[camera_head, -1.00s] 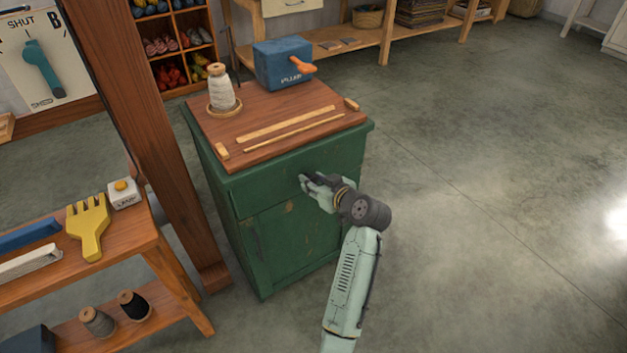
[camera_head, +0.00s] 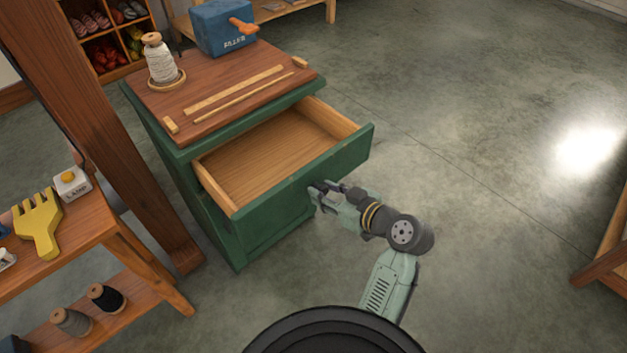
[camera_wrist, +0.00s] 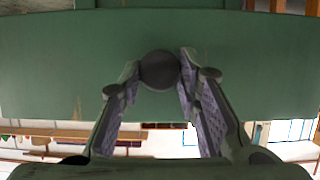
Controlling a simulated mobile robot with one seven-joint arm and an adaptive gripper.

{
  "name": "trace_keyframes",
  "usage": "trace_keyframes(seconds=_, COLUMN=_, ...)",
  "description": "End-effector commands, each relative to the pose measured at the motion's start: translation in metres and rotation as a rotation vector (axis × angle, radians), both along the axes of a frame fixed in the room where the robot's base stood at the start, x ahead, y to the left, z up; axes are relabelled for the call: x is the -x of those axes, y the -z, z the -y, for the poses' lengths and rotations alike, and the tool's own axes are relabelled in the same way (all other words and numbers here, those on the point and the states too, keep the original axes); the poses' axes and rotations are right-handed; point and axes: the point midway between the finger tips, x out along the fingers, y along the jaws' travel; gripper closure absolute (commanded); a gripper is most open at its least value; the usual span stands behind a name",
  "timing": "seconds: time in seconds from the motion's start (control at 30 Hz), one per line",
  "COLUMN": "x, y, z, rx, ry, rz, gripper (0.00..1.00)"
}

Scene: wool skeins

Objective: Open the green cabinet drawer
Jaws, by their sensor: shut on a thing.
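The green cabinet (camera_head: 160,145) stands left of centre in the head view. Its top drawer (camera_head: 275,208) is pulled well out, and its bare wooden inside (camera_head: 262,153) looks empty. My gripper (camera_head: 322,191) is at the middle of the drawer front. In the wrist view the drawer front (camera_wrist: 50,70) fills the upper part. A dark round knob (camera_wrist: 159,70) sits between the two fingertips of my gripper (camera_wrist: 160,72), which are shut on it. In the head view the knob is hidden by the fingers.
On the cabinet top stand a white yarn cone (camera_head: 160,62) and a blue box (camera_head: 224,28) with an orange handle. A wooden post (camera_head: 120,130) and a bench (camera_head: 100,225) are close on the left. The floor to the right is clear up to a wooden piece (camera_head: 605,250).

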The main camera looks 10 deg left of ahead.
Motion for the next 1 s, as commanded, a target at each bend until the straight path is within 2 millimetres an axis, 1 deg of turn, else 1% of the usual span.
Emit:
trace_keyframes(seconds=0.13, x=0.0046, y=0.0004, z=0.0039, rx=-0.001, ry=-0.004, rz=-0.001, gripper=1.00)
trace_keyframes(seconds=0.43, x=0.0047, y=0.0002, z=0.0039, rx=-0.001, ry=-0.005, rz=-0.001, gripper=1.00)
trace_keyframes(seconds=0.47, x=0.0047, y=0.0003, z=0.0039, rx=0.000, ry=-0.005, rz=-0.001, gripper=0.68)
trace_keyframes(seconds=0.73, x=0.0042, y=0.0002, z=0.0042, rx=-0.001, ry=-0.003, rz=-0.001, gripper=0.50)
trace_keyframes(seconds=1.0, x=0.0039, y=-0.0001, z=0.0049, rx=0.000, ry=-0.001, rz=0.000, gripper=0.50)
